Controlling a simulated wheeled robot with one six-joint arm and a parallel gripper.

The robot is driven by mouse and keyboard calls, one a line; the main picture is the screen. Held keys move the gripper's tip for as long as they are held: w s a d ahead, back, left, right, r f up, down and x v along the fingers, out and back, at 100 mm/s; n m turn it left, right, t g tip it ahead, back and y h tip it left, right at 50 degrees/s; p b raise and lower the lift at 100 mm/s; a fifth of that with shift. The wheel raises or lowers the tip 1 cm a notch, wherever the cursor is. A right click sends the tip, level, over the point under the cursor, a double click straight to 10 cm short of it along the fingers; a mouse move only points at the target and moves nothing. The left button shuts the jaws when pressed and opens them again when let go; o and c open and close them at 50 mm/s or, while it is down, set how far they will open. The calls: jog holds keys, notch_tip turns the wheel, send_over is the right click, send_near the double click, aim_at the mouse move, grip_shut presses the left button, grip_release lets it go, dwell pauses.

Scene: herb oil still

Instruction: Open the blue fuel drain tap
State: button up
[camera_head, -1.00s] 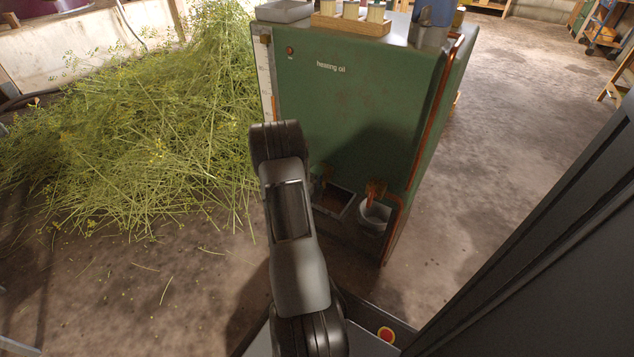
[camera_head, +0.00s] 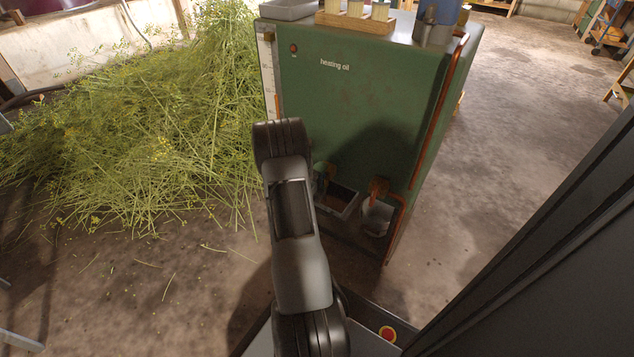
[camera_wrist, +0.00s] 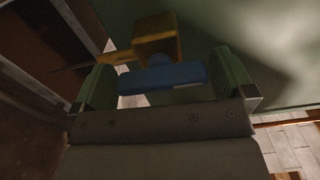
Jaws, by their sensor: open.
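The blue tap handle (camera_wrist: 178,75) is a flat bar in the wrist view, below a brass tap body (camera_wrist: 157,40) with a thin pointed spout to its left. My gripper (camera_wrist: 166,75) is open, its green-padded fingers on either side of the blue handle. The handle lies between them; I cannot tell whether a finger touches it. In the head view the tap is at the lower front of the green heating oil tank (camera_head: 375,110), mostly hidden by my arm and a green finger (camera_head: 320,174).
A shallow tray (camera_head: 350,208) and a grey bucket (camera_head: 378,218) stand at the tank's base. A second, brass-coloured tap (camera_head: 379,187) is above the bucket. A copper pipe (camera_head: 437,110) runs down the tank's right edge. Cut herbs (camera_head: 150,130) lie to the left.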

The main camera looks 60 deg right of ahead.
jog(key=a+p, duration=0.3)
jog(key=a, duration=1)
jog(key=shift+a, duration=0.4)
